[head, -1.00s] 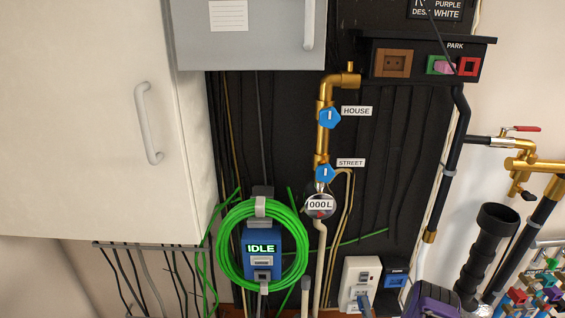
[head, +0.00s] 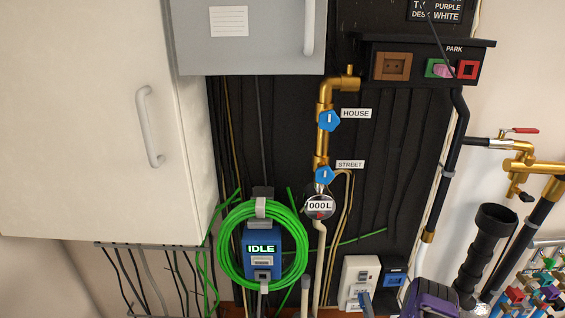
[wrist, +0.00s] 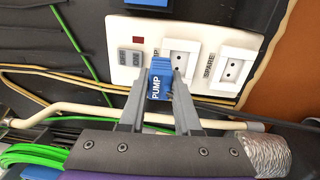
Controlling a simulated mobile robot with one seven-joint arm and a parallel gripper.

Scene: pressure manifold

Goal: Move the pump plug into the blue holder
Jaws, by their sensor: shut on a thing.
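The blue pump plug (wrist: 159,82), marked PUMP, is between the two fingers of my gripper (wrist: 161,78) in the wrist view. The gripper is shut on it. The plug is in front of the lower edge of the left socket on the white panel; I cannot tell whether its pins are in the socket. The blue holder (head: 394,278) is just right of the white panel in the head view. In the wrist view a blue part (wrist: 147,3) shows cut off at the top edge.
In the head view a green hose coil (head: 228,255) hangs around a blue unit reading IDLE (head: 262,262). A black ribbed pipe (head: 484,245) stands at right.

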